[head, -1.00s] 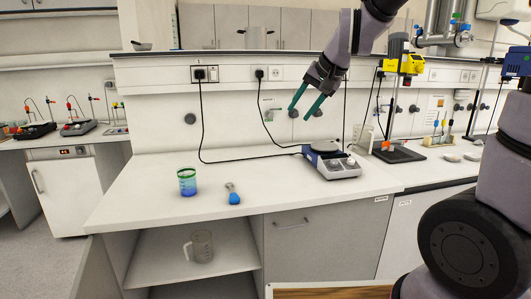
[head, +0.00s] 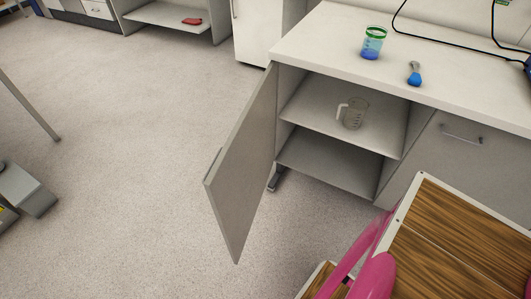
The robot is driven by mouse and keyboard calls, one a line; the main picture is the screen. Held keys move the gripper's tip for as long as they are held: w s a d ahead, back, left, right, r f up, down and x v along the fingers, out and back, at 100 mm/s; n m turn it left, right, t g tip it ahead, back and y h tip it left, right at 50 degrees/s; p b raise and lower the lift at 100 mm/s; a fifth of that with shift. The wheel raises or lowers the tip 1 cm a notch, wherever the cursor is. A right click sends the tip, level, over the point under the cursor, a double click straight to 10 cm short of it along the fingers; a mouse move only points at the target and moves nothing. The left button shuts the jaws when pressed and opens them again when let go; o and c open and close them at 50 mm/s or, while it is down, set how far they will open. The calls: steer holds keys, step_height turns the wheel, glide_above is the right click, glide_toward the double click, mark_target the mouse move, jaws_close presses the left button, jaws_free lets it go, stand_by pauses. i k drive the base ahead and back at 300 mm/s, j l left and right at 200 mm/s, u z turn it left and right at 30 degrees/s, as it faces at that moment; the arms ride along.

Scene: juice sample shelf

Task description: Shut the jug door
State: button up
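The jug door (head: 240,170) is a grey cabinet door that stands wide open, swung out from the left side of the cabinet. A handle shows at its left edge. A clear jug (head: 356,113) with a handle stands upright on the upper shelf (head: 315,112) inside the open cabinet. My gripper is not in view.
On the counter (head: 330,40) stand a beaker (head: 373,43) with blue liquid and a green rim, and a small blue-ended tool (head: 414,75). A wood-topped piece (head: 460,240) and a pink object (head: 370,275) fill the lower right. The floor (head: 130,170) left of the door is clear.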

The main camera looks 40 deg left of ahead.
mark_target(234, 183)
steer(key=k+j, duration=0.1)
steer(key=k, duration=0.35)
steer(key=k+j+u, duration=0.1)
steer(key=k, duration=0.35)
steer(key=k+j, duration=0.15)
steer(key=j, duration=0.15)
steer(key=k+j+u, duration=0.1)
steer(key=j, duration=0.2)
steer(key=k+j+u, duration=0.1)
steer(key=k+j, duration=0.25)
steer(key=j, duration=0.3)
steer(key=i+j, duration=0.1)
steer(key=j, duration=0.25)
steer(key=j+u, duration=0.1)
steer(key=j, duration=0.2)
steer(key=i+j, duration=0.15)
steer(key=j, duration=0.15)
steer(key=k+u, duration=0.6)
steer(key=i, duration=0.1)
